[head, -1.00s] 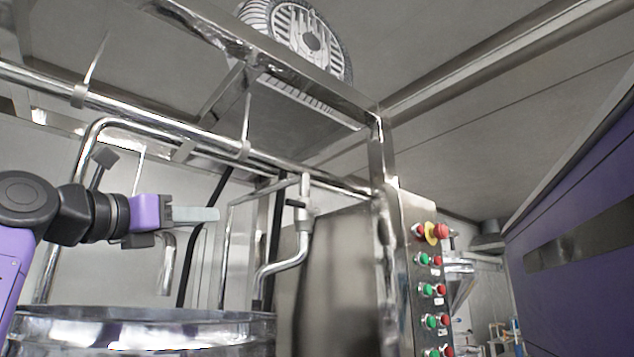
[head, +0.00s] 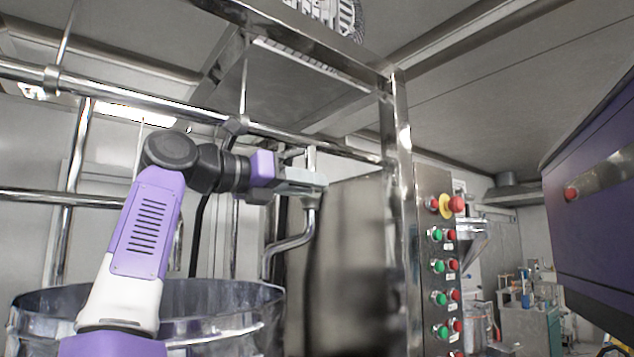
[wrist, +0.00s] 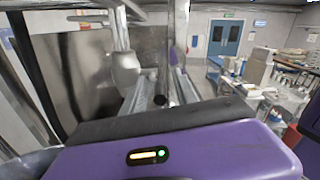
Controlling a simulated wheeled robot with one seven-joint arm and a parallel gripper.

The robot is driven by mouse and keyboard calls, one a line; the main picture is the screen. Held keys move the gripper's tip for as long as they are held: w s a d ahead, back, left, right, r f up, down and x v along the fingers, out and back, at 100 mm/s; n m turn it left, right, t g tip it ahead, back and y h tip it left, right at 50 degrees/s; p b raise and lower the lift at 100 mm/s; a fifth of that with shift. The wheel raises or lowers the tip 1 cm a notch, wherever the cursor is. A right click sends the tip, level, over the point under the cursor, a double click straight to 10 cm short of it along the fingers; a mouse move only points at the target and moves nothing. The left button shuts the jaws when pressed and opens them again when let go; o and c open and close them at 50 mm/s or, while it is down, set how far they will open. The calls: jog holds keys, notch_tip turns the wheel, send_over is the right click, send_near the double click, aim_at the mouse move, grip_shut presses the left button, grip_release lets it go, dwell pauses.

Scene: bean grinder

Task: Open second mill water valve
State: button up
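The water pipe with its valve (head: 309,222) is a bent metal tube beside the steel panel in the head view. Its upper part runs behind or between my fingers, and the valve handle is largely hidden there. My gripper (head: 314,185) is level with the valve, pointing right. In the wrist view my gripper (wrist: 160,88) shows two grey fingers apart, with a gap between them. A vertical metal tube stands just beyond the fingers. I cannot tell whether the fingers touch the valve.
A control panel (head: 437,260) with red and green buttons stands right of the pipe. A large steel drum (head: 225,318) is below my arm. Horizontal frame rails (head: 130,107) cross behind. A purple cabinet (head: 600,225) is at the far right.

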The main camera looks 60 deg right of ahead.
jog(key=shift+x, duration=1.15)
grip_shut()
dwell(0.6)
